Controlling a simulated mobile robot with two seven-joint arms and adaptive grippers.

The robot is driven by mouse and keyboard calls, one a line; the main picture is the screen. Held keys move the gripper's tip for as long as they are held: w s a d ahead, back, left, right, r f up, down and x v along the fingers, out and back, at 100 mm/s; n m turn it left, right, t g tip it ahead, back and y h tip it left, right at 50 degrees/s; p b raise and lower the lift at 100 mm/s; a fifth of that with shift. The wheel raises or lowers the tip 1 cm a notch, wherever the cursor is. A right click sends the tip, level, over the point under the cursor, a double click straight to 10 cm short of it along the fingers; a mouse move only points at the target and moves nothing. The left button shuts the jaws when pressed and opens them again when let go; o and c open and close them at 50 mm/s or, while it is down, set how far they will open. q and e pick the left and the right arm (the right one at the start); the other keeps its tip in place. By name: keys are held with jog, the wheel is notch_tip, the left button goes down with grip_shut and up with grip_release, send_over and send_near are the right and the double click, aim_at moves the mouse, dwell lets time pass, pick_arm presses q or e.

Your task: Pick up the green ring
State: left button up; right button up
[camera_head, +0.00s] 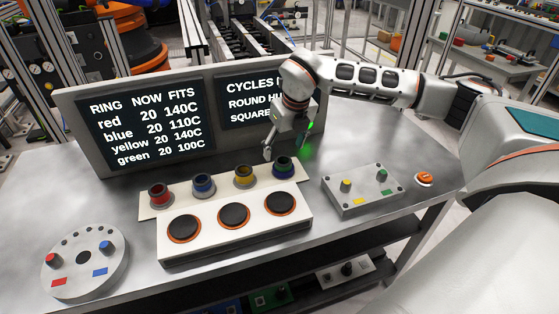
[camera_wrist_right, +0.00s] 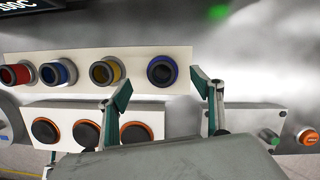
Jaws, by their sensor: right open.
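The green ring (camera_head: 284,168) stands at the right end of a pale strip (camera_head: 222,184), in line with a red ring (camera_head: 158,194), a blue ring (camera_head: 203,184) and a yellow ring (camera_head: 244,175). My left gripper is not in view.
A white box with several black, orange-rimmed discs (camera_head: 234,216) stands in front of the strip. A screen (camera_head: 143,122) stands behind. A grey box with small pegs (camera_head: 361,189) and an orange button (camera_head: 424,179) are at the right. A round plate (camera_head: 84,262) is at the left.

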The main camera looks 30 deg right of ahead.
aim_at(283, 163)
notch_tip(283, 163, down, 2)
jog(key=shift+s+f, duration=0.1)
jog(key=shift+f, duration=0.15)
jog(key=x, duration=0.3)
jog(key=shift+s+f+p, duration=0.1)
jog(key=shift+f+p, duration=0.15)
jog(key=shift+p, duration=0.05)
jog(key=shift+w+f, duration=0.25)
jog(key=shift+f, duration=0.3)
jog(key=c, duration=1.6)
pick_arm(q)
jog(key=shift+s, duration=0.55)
